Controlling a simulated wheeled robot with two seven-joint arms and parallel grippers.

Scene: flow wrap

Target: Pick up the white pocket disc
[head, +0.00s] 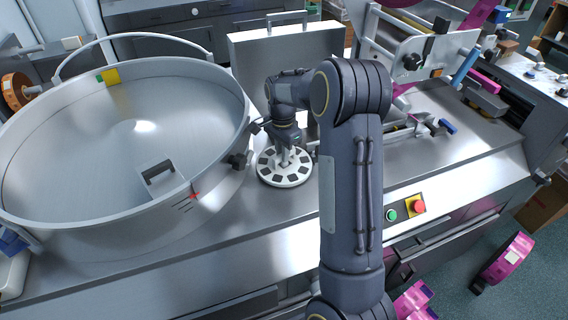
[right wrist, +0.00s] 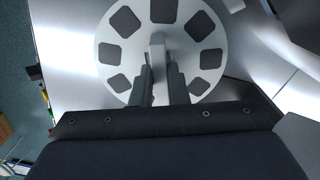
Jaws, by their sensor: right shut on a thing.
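The white pocket disc (head: 270,177) is a round plate with several dark pockets around its rim and a raised post at its centre. In the head view it is on the steel worktop, right of the big bowl; I cannot tell whether it touches the worktop. My right gripper (head: 286,154) reaches down over its middle. In the right wrist view the disc (right wrist: 113,57) fills the top, and my right gripper (right wrist: 160,75) has its two fingers shut on the central post. The fingers hide part of the disc's near side. My left gripper is not in view.
A large round steel bowl (head: 60,100) with a hoop handle stands close to the left of the disc. A metal panel (head: 245,59) stands behind. Machine parts (head: 425,120) lie to the right. The worktop in front (head: 262,235) is clear, with green and red buttons (head: 419,206) at its edge.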

